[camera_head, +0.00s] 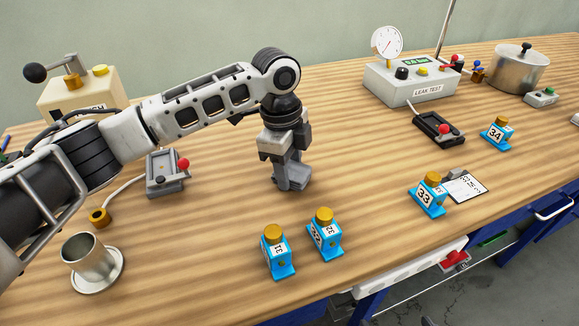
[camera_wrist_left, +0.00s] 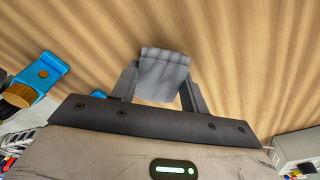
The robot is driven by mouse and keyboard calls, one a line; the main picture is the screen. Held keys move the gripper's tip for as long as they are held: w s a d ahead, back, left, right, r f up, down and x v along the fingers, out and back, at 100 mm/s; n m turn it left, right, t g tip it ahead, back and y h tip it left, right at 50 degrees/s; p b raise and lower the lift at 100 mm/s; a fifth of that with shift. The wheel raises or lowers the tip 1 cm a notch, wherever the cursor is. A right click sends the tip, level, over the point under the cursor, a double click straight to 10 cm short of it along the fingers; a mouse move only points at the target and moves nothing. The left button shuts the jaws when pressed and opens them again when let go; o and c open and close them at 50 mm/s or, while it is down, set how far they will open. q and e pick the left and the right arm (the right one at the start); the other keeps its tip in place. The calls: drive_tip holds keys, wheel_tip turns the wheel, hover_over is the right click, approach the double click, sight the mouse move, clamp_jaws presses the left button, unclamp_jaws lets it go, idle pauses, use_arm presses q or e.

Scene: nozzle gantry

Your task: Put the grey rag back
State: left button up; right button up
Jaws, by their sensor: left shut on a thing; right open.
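The grey rag (camera_wrist_left: 163,72) is held between the two fingers of my left gripper (camera_wrist_left: 158,92) in the left wrist view. In the head view my left gripper (camera_head: 292,178) points down over the middle of the wooden table. The grey rag (camera_head: 291,180) shows there at the fingertips, close to the table top. I cannot tell whether it touches the wood. My right gripper does not show in either view.
Blue blocks numbered 31 (camera_head: 277,254) and 32 (camera_head: 323,236) stand in front of my left gripper. Block 33 (camera_head: 429,196) and block 34 (camera_head: 497,134) stand to the right. A metal cup (camera_head: 84,256) is front left. A leak tester (camera_head: 410,80) and pot (camera_head: 520,70) stand behind.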

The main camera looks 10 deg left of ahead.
use_arm(q)
drive_tip(key=shift+f, duration=0.25)
drive_tip(key=o, duration=1)
drive_tip(key=shift+f, duration=0.1)
drive_tip(key=shift+c, duration=0.2)
wheel_tip(320, 180, up, 12)
drive_tip(key=a, duration=0.1)
drive_tip(key=shift+w+a, duration=0.15)
